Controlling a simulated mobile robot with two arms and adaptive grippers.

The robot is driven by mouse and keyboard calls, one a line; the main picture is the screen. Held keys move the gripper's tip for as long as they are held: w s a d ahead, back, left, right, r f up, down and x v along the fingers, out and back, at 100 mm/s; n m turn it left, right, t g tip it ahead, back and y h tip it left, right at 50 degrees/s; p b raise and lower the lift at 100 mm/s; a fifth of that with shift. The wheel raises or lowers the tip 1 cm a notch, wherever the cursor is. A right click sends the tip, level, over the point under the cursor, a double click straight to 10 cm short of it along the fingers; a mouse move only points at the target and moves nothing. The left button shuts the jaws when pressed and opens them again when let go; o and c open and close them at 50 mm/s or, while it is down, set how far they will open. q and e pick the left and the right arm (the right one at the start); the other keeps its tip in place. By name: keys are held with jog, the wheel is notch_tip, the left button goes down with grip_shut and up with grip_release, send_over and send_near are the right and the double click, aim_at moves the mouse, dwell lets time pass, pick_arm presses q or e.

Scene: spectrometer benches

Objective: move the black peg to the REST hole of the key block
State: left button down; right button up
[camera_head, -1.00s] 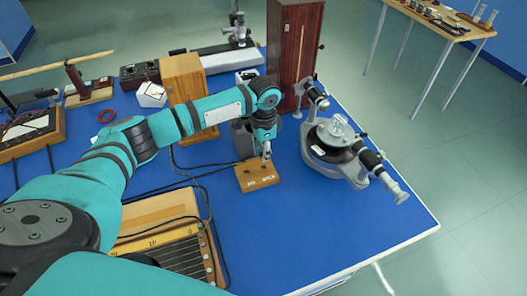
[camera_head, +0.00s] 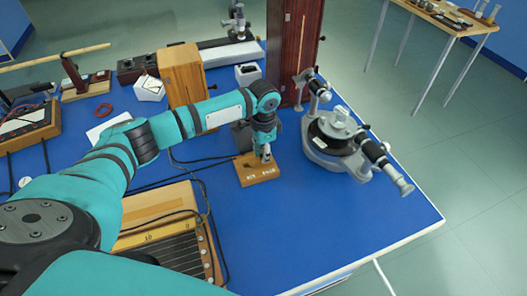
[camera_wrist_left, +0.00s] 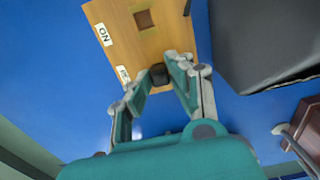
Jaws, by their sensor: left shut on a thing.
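The wooden key block (camera_head: 259,176) lies on the blue bench, with two white labels along its near edge. In the left wrist view the block (camera_wrist_left: 132,50) shows a label reading ON beside a dark square hole (camera_wrist_left: 145,19). The second label is partly hidden by a finger. My left gripper (camera_head: 265,157) points down at the right part of the block. It is shut on the black peg (camera_wrist_left: 159,74), whose dark end shows between the fingertips at the second label's end. I cannot tell whether the peg is in a hole or just above it. My right gripper is not in view.
A grey spectrometer (camera_head: 335,145) with a telescope stands right of the block. A tall dark wooden case (camera_head: 293,50) and a wooden box (camera_head: 182,72) stand behind. A grey-black box is close behind the gripper. Cables lie to the left.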

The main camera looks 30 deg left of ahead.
pick_arm(q)
jog(key=c, duration=1.1)
grip_release()
notch_tip(320, 180, up, 12)
jog(key=shift+r, duration=0.1)
